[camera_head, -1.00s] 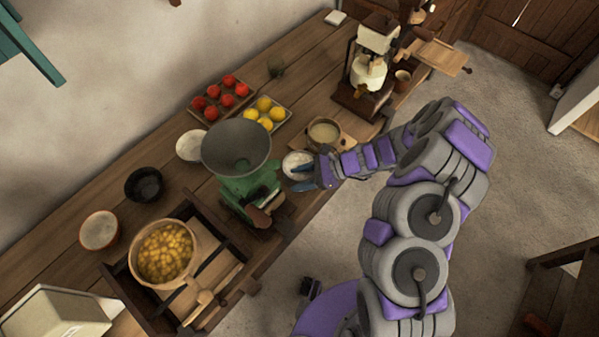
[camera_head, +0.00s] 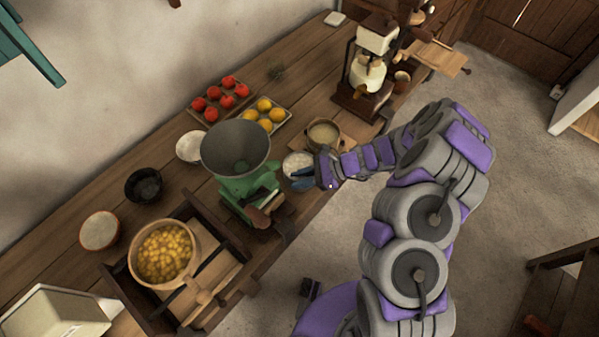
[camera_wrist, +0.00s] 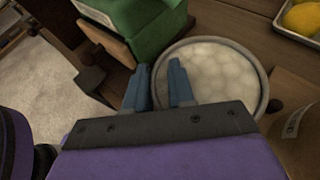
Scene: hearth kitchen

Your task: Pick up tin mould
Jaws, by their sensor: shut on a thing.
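The tin mould (camera_head: 297,160) is a round grey-rimmed dish with lumpy white contents, on the wooden worktop beside the green mill. It also shows in the wrist view (camera_wrist: 215,62), with its rim passing between my fingers. My gripper (camera_head: 294,179) is at the mould's near edge. In the wrist view my gripper (camera_wrist: 159,78) has one blue finger outside the rim and one inside, shut on the rim. The mould looks level; whether it touches the worktop is hard to tell.
The green mill (camera_head: 245,188) with its grey hopper stands close left of the mould. A pot on a board (camera_head: 324,134) is close right. A tray of yellow fruit (camera_head: 283,121) lies behind. The worktop's front edge is near, with open floor (camera_head: 510,190) beyond.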

